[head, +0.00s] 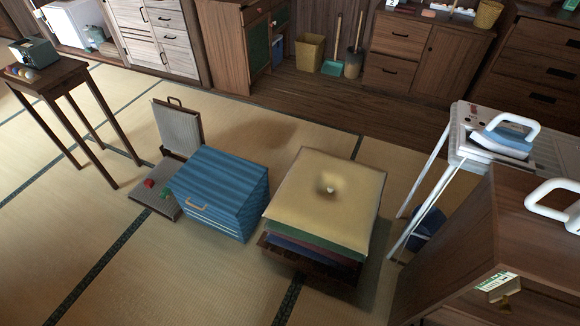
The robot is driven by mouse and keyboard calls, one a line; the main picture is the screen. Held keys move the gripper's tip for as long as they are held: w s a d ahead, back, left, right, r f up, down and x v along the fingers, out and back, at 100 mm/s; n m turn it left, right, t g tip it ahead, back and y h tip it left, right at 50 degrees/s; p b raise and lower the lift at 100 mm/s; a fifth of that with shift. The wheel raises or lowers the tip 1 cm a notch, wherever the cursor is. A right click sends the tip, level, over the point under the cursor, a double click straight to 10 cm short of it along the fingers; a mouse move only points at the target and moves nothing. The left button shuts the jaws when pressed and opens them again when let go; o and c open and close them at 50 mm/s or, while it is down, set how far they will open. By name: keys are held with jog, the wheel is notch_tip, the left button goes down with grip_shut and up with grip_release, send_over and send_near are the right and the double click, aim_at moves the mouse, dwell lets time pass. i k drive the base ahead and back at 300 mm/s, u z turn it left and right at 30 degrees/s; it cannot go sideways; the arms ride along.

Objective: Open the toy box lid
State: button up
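A blue striped box (222,179), which I take to be the toy box, stands on the tatami left of the middle. Its top looks shut, and a pale handle (196,205) shows on its near left face. What is inside it is hidden. My gripper is not in this view.
An open grey case (178,128) with small red and green things touches or nearly touches the box's left side. A cushion stack (325,200) stands close on the right. A tall small table (45,78) is at left, an ironing board (467,145) at right. Tatami in front is clear.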

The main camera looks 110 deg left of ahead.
aim_at(224, 182)
jog(key=u, duration=0.3)
jog(key=i, duration=0.2)
jog(key=u, duration=3.35)
jog(key=i, duration=0.1)
jog(key=u, duration=0.65)
jog(key=k, duration=0.9)
jog(key=u, duration=0.15)
jog(key=i, duration=0.9)
